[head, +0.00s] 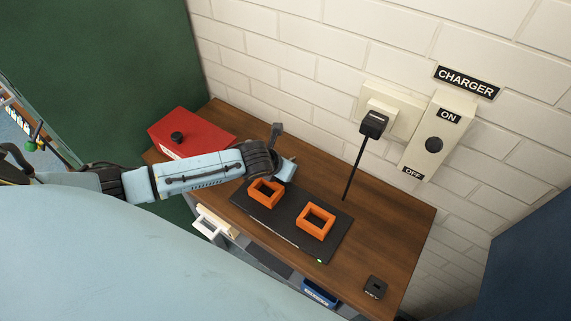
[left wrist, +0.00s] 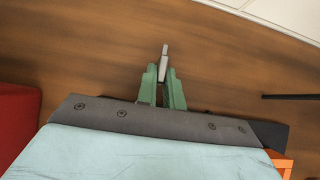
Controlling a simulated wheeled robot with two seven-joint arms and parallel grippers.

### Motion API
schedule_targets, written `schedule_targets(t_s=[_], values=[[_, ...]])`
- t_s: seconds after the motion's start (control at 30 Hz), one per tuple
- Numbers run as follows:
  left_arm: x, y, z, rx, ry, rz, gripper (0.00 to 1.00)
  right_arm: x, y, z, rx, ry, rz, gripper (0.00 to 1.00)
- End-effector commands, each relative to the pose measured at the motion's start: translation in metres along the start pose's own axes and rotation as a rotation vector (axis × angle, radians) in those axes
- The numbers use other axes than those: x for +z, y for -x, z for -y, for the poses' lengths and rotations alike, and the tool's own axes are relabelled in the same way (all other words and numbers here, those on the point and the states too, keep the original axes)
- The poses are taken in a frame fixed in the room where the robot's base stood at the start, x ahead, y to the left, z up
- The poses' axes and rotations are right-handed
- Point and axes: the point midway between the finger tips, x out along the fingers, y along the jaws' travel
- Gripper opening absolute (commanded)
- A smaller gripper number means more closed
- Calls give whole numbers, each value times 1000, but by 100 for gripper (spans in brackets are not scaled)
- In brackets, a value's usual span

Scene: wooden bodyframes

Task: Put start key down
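My left gripper (left wrist: 162,76) shows in the left wrist view as two green fingers. They are close together around a small thin light-grey piece, which looks like the start key (left wrist: 164,56). The piece sticks out past the fingertips, over the brown wooden tabletop; whether it touches the wood I cannot tell. In the head view my left arm reaches in over the back left of the table, between the red box and the black plate. The fingers and the key are hidden there by the wrist. My right gripper is not in view.
A red box (head: 181,130) stands left of my wrist. A black plate (head: 290,222) carries two orange square frames (head: 316,221). A small black block (head: 376,286) sits front right. A black charger plug (head: 373,124) with a cable is on the wall. The table's right side (head: 395,225) is free.

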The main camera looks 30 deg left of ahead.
Motion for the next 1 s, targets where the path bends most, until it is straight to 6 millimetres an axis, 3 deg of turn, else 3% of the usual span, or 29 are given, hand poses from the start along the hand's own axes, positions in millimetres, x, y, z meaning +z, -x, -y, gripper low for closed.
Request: schedule_targets(t_s=[0.03,0.17,0.57,1.0], values=[[0,0,0,1,0,-1,15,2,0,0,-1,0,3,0],[0,0,0,0,0,-1,30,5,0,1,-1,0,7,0],[2,8,0,0,-1,-1,30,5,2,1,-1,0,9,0],[2,84,-1,1,-4,-1,30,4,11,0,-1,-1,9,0]])
